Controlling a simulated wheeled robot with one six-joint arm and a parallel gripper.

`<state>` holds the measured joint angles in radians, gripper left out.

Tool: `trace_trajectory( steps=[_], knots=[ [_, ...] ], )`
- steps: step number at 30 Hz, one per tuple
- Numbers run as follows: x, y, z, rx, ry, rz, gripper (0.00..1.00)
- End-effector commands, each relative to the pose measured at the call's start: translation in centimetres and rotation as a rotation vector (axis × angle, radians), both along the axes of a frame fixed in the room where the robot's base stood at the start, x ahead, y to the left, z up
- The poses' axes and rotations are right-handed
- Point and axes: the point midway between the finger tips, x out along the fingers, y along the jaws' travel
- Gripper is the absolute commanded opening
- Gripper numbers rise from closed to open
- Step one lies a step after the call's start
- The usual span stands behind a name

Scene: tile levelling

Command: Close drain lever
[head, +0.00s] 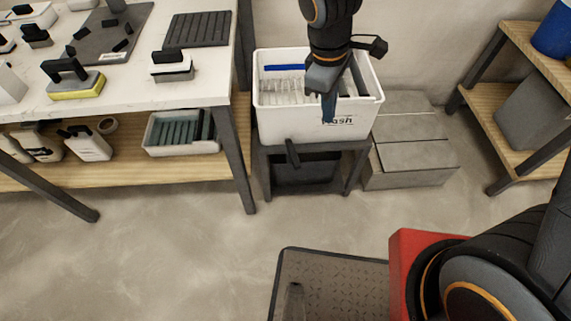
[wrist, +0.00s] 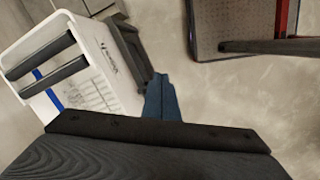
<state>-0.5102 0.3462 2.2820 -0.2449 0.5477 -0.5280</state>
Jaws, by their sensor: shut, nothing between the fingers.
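The drain lever (head: 292,153) is a short dark handle on the front of the stand, below the white wash tub (head: 280,122). It points down and leans slightly. My gripper (head: 328,112) is in front of the tub, with its blue fingers together and empty. It is above and to the right of the lever, apart from it in the head view. In the wrist view the closed blue fingers (wrist: 163,88) show beside the tub (wrist: 113,53) and its dark stand (wrist: 133,52). I cannot make out the lever there.
A workbench (head: 120,92) with tools stands at the left. Grey blocks (head: 415,160) lie right of the stand, and a wooden shelf (head: 520,140) is at the far right.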

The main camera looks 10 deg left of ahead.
Motion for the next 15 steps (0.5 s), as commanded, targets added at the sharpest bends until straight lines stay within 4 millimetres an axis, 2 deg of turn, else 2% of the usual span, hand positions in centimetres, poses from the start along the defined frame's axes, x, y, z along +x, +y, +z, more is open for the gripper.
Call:
trace_trajectory(
  steps=[1, 6, 10, 15],
  knots=[
    [0.5, 1.9, -3.0, -0.019, 0.011, 0.100, 0.00],
    [0.8, 6.9, -8.9, -0.079, 0.041, 0.407, 0.00],
    [0.7, 9.9, -12.2, -0.116, 0.058, 0.587, 0.00],
    [0.4, 12.1, -14.5, -0.145, 0.070, 0.721, 0.00]
  ],
)
